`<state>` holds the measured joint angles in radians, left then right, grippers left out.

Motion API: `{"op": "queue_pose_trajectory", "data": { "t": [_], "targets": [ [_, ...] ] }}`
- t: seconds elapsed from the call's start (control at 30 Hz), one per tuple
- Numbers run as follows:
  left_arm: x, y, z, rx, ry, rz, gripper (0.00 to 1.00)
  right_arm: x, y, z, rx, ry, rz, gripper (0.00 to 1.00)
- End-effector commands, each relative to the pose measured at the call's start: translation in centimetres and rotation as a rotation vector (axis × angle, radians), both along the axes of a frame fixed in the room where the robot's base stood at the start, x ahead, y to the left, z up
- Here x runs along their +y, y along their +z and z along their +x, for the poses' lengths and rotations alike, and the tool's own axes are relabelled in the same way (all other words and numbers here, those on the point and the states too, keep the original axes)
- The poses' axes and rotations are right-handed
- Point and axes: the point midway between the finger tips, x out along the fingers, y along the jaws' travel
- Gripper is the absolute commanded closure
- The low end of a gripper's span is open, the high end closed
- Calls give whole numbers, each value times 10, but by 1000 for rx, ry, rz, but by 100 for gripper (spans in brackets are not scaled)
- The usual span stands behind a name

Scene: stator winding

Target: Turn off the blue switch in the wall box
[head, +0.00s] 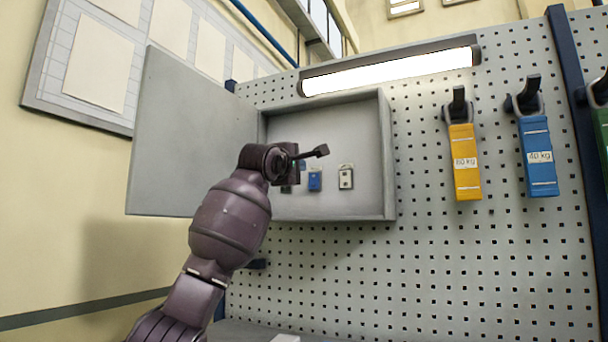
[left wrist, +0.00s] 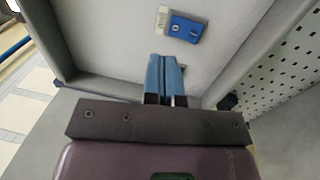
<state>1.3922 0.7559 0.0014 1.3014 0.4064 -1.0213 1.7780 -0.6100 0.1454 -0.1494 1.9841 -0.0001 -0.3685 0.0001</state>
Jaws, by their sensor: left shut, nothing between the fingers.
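The grey wall box (head: 388,158) hangs on the pegboard with its door (head: 190,135) swung open to the left. The blue switch (head: 315,181) sits low on the box's back panel; it also shows in the left wrist view (left wrist: 185,28), just beyond the fingertips and slightly right. My left gripper (head: 322,151) is in front of the box opening in the head view. In the left wrist view its blue fingers (left wrist: 165,62) are together and empty, apart from the switch as far as I can tell. My right gripper is not in view.
A pale switch (head: 346,177) is right of the blue one. My left arm partly hides the box's left inside. A lit lamp (head: 390,70) is above. Yellow (head: 465,175) and blue (head: 538,170) straps hang at right. Pegboard below the box is mostly clear.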

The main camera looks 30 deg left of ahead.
Motion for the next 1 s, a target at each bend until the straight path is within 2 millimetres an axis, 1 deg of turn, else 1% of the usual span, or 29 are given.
{"op": "queue_pose_trajectory", "data": {
  "t": [0.03,0.2,0.3,0.4,0.57,0.8,1.0],
  "targets": [
    [0,-2,-9,-2,0,1,100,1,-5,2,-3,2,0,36],
    [-2,3,-37,-2,0,1,100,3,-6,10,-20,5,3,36],
    [-3,6,-48,-2,0,0,100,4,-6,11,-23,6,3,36],
    [-3,7,-54,-1,0,0,100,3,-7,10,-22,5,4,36],
    [-3,8,-58,0,0,0,100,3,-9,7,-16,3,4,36],
    [-3,9,-58,0,1,0,100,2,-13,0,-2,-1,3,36],
    [-3,8,-58,0,1,0,100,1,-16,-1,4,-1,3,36]
  ]
}}
